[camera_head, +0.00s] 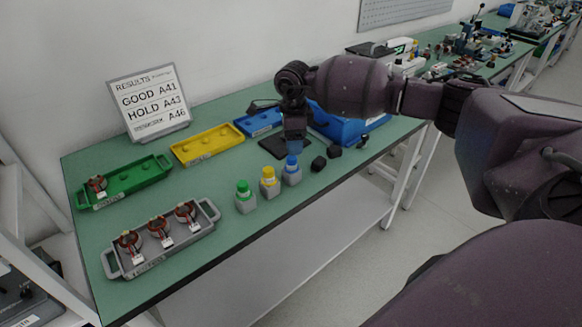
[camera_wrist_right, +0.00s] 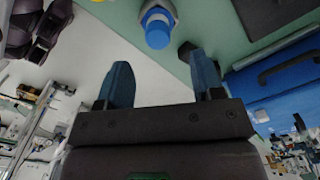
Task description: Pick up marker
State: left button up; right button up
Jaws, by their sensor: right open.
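Three markers stand upright in grey holders near the front edge of the table: one with a green cap (camera_head: 243,188), one with a yellow cap (camera_head: 268,173) and one with a blue cap (camera_head: 292,163). My right gripper (camera_head: 295,147) points down just above and behind the blue-capped marker. In the right wrist view the gripper (camera_wrist_right: 163,77) is open with nothing between its fingers. The blue cap (camera_wrist_right: 157,30) shows ahead of the fingertips, apart from them. My left gripper is not in view.
A grey tray (camera_head: 213,236) with three copper-wound stators lies at the front left. Green (camera_head: 135,181), yellow (camera_head: 205,147) and blue (camera_head: 262,120) trays line the back, near a results sign (camera_head: 148,103). Small black blocks (camera_head: 319,163) and a blue bin (camera_head: 345,127) are right of the markers.

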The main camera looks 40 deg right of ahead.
aim_at(291, 161)
jog(key=f, duration=0.7)
jog(key=shift+a+f, duration=0.15)
jog(key=shift+a, duration=0.1)
jog(key=c, duration=1)
